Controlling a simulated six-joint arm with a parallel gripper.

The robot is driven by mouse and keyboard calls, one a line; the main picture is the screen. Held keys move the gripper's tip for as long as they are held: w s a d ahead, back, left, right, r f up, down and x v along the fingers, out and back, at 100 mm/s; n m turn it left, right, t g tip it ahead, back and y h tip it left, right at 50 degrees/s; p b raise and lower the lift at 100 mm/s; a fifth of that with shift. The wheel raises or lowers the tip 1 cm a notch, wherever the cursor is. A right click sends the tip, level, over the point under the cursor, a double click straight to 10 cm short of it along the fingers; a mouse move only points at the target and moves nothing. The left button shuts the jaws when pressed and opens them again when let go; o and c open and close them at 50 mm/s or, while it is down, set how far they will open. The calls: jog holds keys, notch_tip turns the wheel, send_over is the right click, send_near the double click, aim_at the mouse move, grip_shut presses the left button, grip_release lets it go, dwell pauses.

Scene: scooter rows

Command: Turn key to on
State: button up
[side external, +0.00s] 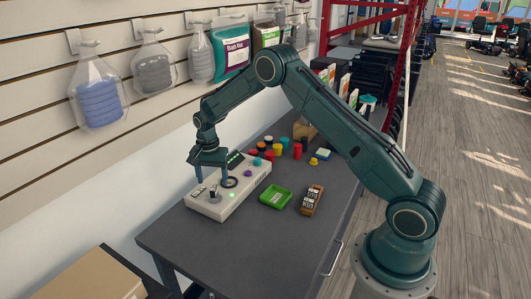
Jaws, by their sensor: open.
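A white control box (238,194) lies on the dark grey table. Near its front end stands a small grey upright piece (214,197) that looks like the key; it is too small to tell which way it is turned. A black round ring (230,183), a lit green light (232,195) and a purple button (248,174) are also on the box. My gripper (212,182) points down over the front half of the box, its two fingers apart, just above and behind the grey piece. I cannot tell whether a finger touches anything.
On the table (255,242), a green tray (275,198) and a brown block with labels (312,200) lie right of the box. Several coloured cylinders (278,150) stand behind. The wall with hanging bags (97,92) is close on the left. The table front is clear.

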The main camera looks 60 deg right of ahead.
jog(key=shift+r, duration=1.4)
jog(key=shift+r, duration=0.1)
jog(key=shift+r, duration=0.2)
jog(key=s+a+r+n+t, duration=0.1)
jog(key=s+a+r+n, duration=0.2)
jog(key=s+r, duration=0.6)
jog(key=s+a+r+n+t, duration=0.25)
jog(key=s+r, duration=0.25)
jog(key=r, duration=0.8)
jog(key=s+a+r+n+t, duration=0.1)
jog(key=s+n, duration=0.3)
jog(key=s, duration=0.8)
jog(key=s+a+r+n+t, duration=0.1)
jog(key=s+n, duration=0.3)
jog(key=s, duration=0.7)
jog(key=shift+s+a+r, duration=0.35)
jog(key=shift+a+r, duration=0.15)
jog(key=shift+a, duration=0.4)
